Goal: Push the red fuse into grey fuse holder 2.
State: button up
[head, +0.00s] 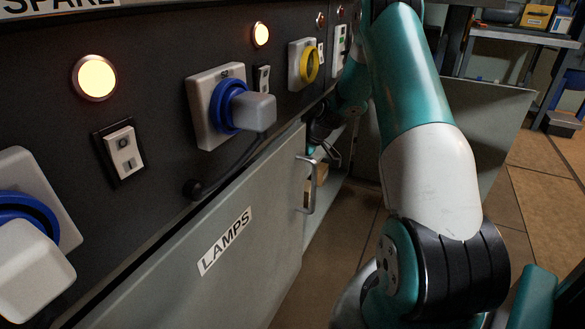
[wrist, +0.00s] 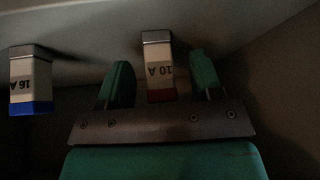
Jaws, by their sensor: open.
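The red fuse (wrist: 159,68) shows in the wrist view as a pale block with a grey end, an upside-down "10 A" label and a dark red band. My gripper (wrist: 161,74) has its two green fingers apart, one on each side of this fuse, with dark gaps visible between. The fuse's red end is close to the gripper's palm. In the head view my arm reaches past the cabinet, and its end is mostly hidden there. I cannot pick out grey fuse holder 2 for certain in either view.
A blue-banded "16 A" fuse (wrist: 31,82) is left of my gripper in the wrist view. In the head view, a grey door marked LAMPS (head: 220,250) with a handle (head: 309,186) fronts the cabinet. Blue plugs (head: 240,106) and a yellow socket (head: 303,64) jut from the panel.

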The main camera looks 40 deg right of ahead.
jog(key=shift+w+f, duration=0.1)
jog(key=shift+f, duration=0.2)
jog(key=c, duration=1)
jog(key=shift+r, duration=0.1)
jog(key=shift+r+p, duration=0.4)
jog(key=shift+p, duration=0.5)
jog(key=shift+s+d+f+p, duration=0.1)
jog(key=shift+s+d+p, duration=1.2)
jog(key=shift+s, duration=1.3)
jog(key=shift+s+d+f+p, duration=0.1)
jog(key=shift+s+d+p, duration=0.65)
jog(key=shift+s+d, duration=1.45)
jog(key=shift+s+d+p, duration=1.05)
jog(key=shift+s, duration=1.95)
jog(key=shift+a+r, duration=0.1)
